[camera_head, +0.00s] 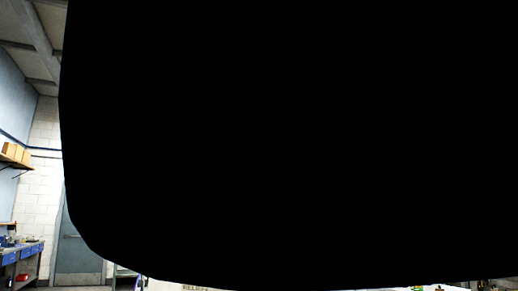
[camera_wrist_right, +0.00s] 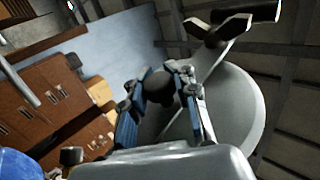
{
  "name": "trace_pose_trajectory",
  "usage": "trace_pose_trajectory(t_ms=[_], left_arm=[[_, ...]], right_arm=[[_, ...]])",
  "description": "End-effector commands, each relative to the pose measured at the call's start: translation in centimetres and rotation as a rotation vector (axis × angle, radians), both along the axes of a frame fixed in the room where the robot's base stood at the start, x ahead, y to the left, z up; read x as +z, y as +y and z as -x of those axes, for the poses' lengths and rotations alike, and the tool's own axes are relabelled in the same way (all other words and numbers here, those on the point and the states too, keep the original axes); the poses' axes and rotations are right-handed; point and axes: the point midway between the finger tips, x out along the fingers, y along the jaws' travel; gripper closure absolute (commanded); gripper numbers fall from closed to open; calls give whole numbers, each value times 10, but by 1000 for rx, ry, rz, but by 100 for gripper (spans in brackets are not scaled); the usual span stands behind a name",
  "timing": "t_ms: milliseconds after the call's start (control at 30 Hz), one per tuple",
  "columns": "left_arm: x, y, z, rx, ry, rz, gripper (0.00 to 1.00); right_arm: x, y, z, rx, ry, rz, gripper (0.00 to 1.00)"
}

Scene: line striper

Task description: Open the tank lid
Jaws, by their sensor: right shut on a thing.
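In the right wrist view my right gripper (camera_wrist_right: 163,78) has its two blue-padded fingers closed around a dark rounded knob (camera_wrist_right: 160,90). Behind and to the right of the fingers is a large light grey rounded shell (camera_wrist_right: 240,112), which may be the tank or its lid; I cannot tell which. A pale bar crosses in front of it, up to a dark lobed knob (camera_wrist_right: 217,32) at the top. Whether the lid is open or closed cannot be told. In the head view neither gripper shows, and a large black shape hides most of the picture.
The wrist view is tilted. It shows brown cabinets (camera_wrist_right: 55,100) at left and a blue rounded thing (camera_wrist_right: 18,165) at lower left. In the head view a grey door (camera_head: 80,245) and a workbench with blue drawers (camera_head: 22,254) show at the far left.

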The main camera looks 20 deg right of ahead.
Motion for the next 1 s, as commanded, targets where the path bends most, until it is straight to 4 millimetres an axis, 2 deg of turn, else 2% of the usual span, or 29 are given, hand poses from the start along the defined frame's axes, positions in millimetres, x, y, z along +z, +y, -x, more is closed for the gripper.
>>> trace_pose_trajectory(t_ms=[500, 533, 667, 1000], left_arm=[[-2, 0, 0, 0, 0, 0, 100], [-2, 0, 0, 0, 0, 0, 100], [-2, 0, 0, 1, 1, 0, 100], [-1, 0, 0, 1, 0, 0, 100]], right_arm=[[-4, -2, -2, -6, 9, -3, 100], [-4, -2, -2, -6, 9, -3, 74], [-3, -2, -1, -6, 9, -3, 49], [-2, -1, 0, -4, 6, -3, 49]])
